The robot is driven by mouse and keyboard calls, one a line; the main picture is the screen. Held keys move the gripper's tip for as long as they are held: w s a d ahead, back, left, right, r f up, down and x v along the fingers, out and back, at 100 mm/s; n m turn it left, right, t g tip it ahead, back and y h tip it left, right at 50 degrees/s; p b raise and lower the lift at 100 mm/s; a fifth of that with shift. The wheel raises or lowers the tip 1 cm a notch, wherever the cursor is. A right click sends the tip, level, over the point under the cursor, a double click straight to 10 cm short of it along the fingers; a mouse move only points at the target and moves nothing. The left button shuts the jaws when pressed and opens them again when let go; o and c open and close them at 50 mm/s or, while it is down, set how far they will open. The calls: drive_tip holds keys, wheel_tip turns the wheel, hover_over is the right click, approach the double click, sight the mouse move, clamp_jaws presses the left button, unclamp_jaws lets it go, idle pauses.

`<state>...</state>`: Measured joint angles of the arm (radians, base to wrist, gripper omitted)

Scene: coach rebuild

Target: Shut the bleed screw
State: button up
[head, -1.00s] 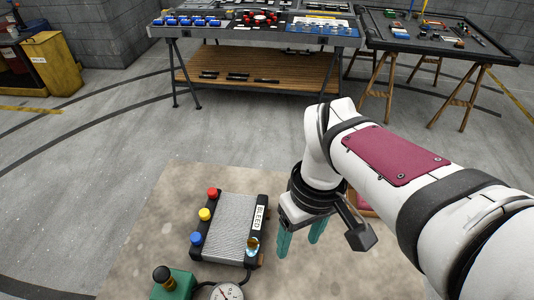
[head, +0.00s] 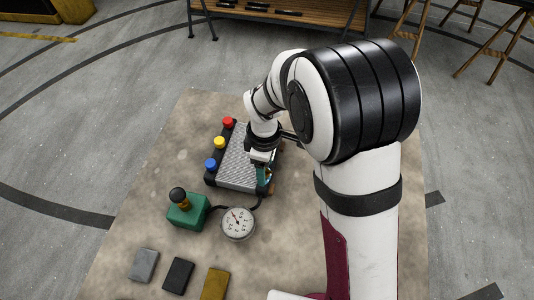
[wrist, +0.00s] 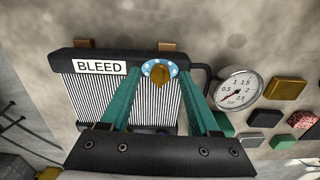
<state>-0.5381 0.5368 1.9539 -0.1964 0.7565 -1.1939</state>
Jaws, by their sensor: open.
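The bleed screw (wrist: 161,76) is a brass-coloured tab inside a blue-and-white ring, at the edge of the finned radiator (wrist: 84,85) beside its white BLEED label (wrist: 101,67). My gripper (wrist: 158,80) has its two teal fingers spread, one on each side of the screw in the wrist view. I cannot tell whether the fingers touch it. In the head view my gripper (head: 263,184) is over the right end of the radiator (head: 240,166) and hides the screw.
A round pressure gauge (head: 238,222) is joined by a hose to the radiator and a green pump box (head: 188,211). Red (head: 228,121), yellow (head: 219,142) and blue (head: 211,163) caps line the radiator's left side. Grey (head: 144,265), black (head: 178,275) and yellow (head: 216,282) blocks lie in front.

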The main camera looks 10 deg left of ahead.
drive_tip(key=shift+f, duration=0.1)
clamp_jaws()
drive_tip(key=shift+m, duration=0.4)
drive_tip(key=m, duration=0.3)
drive_tip(key=shift+m, duration=0.4)
drive_tip(key=m, duration=0.4)
drive_tip(key=shift+m, duration=0.3)
drive_tip(key=m, duration=0.4)
drive_tip(key=shift+m, duration=2.1)
